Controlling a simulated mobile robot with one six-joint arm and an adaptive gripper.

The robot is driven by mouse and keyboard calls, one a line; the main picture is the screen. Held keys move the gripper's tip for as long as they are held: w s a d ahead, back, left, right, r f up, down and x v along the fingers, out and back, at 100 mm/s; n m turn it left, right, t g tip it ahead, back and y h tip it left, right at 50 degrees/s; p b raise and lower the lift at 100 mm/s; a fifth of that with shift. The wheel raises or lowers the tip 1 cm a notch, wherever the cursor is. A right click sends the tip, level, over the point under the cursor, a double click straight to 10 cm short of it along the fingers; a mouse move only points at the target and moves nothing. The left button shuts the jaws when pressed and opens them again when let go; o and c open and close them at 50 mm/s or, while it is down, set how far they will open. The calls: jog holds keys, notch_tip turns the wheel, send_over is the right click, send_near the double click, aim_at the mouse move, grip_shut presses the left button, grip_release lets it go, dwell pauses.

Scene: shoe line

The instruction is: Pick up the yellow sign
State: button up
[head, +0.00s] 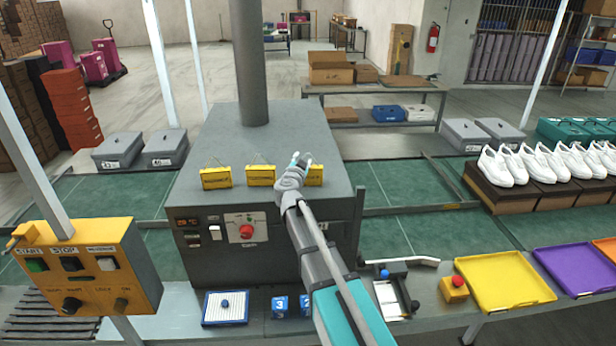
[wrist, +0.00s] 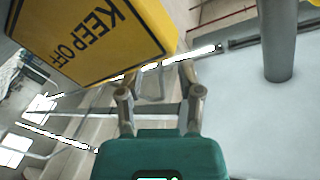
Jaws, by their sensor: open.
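Three small yellow signs stand in a row on top of the grey machine: a left one (head: 215,178), a middle one (head: 261,175) and a right one (head: 316,176). Thin wire loops rise above the left and middle signs. My gripper (head: 300,160) is over the right sign and partly hides it. In the wrist view a yellow sign (wrist: 100,35) reading "KEEP OFF" is large and close at the upper left.
The grey machine (head: 225,140) carries a thick vertical pipe (head: 248,60) behind the signs. A yellow control box (head: 88,265) stands at the left. White shoes (head: 545,165) and coloured trays, including a yellow tray (head: 495,282), are at the right.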

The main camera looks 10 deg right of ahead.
grip_shut()
dwell(0.3)
jog(key=shift+r, duration=0.2)
dwell(0.4)
notch_tip(320, 180, up, 3)
jog(key=p, duration=0.3)
jog(key=s+r+p, duration=0.9)
jog(key=s+p, duration=0.1)
jog(key=s, duration=0.4)
jog(key=shift+d+r, duration=0.2)
jog(key=shift+r, duration=0.1)
